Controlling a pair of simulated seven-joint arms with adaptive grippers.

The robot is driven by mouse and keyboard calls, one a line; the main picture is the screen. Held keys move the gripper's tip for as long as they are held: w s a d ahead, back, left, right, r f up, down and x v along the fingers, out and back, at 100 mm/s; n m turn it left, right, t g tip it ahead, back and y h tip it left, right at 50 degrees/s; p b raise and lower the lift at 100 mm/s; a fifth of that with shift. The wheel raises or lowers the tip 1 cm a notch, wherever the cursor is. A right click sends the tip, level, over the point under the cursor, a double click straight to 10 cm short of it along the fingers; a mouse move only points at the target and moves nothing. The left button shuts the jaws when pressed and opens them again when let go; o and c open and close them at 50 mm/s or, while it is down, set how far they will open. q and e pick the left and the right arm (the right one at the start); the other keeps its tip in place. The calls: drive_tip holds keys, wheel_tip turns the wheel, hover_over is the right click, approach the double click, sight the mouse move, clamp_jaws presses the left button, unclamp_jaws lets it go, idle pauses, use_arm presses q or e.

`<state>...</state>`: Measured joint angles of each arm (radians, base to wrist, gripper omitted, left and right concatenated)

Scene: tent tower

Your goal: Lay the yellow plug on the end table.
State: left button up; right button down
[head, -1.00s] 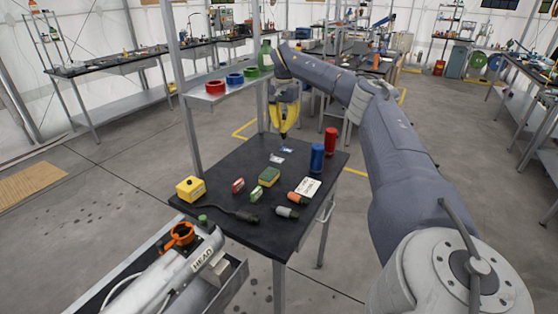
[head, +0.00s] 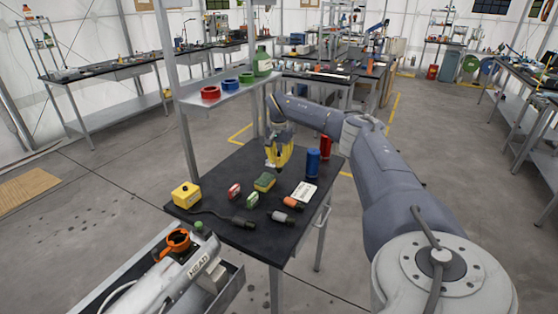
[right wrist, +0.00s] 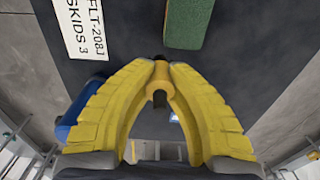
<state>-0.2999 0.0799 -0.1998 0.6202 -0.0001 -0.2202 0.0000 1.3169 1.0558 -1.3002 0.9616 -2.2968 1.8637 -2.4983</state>
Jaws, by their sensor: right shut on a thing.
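The yellow plug (right wrist: 160,79) is between my right fingertips (right wrist: 160,84) in the right wrist view. It is a small yellow cylinder with dark ends. In the head view my right gripper (head: 275,166) is shut and points down, low over the black end table (head: 222,173). The plug cannot be made out there, since the fingers are yellow too. I cannot tell whether it touches the top. My left gripper is not in view.
A green-and-yellow sponge (head: 265,181) lies close in front of my right gripper. A blue cylinder (head: 313,162), red cylinder (head: 326,146) and white label card (head: 304,192) are to the right. A yellow box (head: 187,194) and several connectors are nearer. The table's back left is clear.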

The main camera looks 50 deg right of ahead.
sight(279, 167)
drive_tip(key=shift+f, duration=1.6)
drive_tip(key=shift+f, duration=0.1)
drive_tip(key=c, duration=1.4)
unclamp_jaws()
wheel_tip(279, 167, up, 12)
drive_tip(key=shift+r, duration=0.15)
